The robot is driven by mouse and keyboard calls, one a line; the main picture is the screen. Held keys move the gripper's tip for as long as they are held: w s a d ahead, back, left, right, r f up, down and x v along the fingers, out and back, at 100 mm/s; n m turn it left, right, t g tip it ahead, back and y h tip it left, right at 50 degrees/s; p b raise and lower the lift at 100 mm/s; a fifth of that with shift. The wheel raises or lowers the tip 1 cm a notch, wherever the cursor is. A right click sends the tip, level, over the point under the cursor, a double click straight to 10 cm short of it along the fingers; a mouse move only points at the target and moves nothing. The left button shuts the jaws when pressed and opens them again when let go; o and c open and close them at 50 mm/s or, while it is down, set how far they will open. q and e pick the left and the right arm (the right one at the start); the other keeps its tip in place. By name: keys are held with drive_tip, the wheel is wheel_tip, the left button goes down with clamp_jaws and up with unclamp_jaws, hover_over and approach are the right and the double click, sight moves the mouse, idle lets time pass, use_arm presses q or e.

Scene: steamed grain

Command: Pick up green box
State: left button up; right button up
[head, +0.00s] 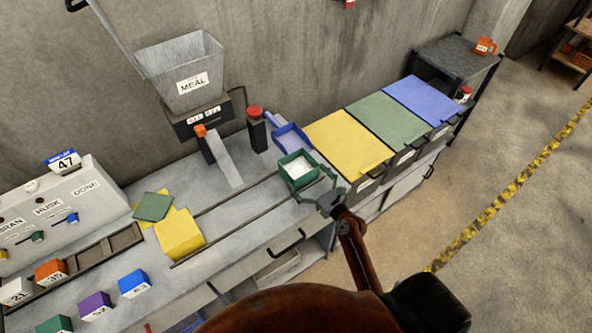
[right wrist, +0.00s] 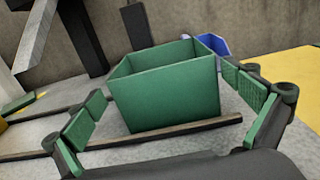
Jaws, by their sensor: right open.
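The green box (head: 297,176) is an open-topped tub with white contents, standing on the rails at the right end of the counter. In the right wrist view the green box (right wrist: 167,95) is upright and straight ahead, between the spread fingers. My right gripper (head: 312,184) is open, just in front of the box at its right side. In the right wrist view the right gripper (right wrist: 165,110) shows green pads on both sides, with gaps between them and the box walls. My left gripper is not in view.
A blue tub (head: 291,138) stands right behind the green box. Yellow (head: 345,143), green (head: 388,118) and blue (head: 423,99) lidded bins stand to the right. The meal hopper (head: 181,75) and its chute (head: 224,160) are at the left. Rails (head: 238,220) run along the counter.

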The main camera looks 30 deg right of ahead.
sight(291, 157)
drive_tip(key=shift+w+d, duration=0.1)
drive_tip(key=shift+w, duration=2.5)
drive_tip(key=c, duration=1.8)
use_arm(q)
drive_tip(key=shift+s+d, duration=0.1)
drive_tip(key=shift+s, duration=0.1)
use_arm(e)
drive_tip(key=shift+c, duration=0.9)
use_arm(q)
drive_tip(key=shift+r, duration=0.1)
use_arm(e)
drive_tip(key=shift+r, duration=0.2)
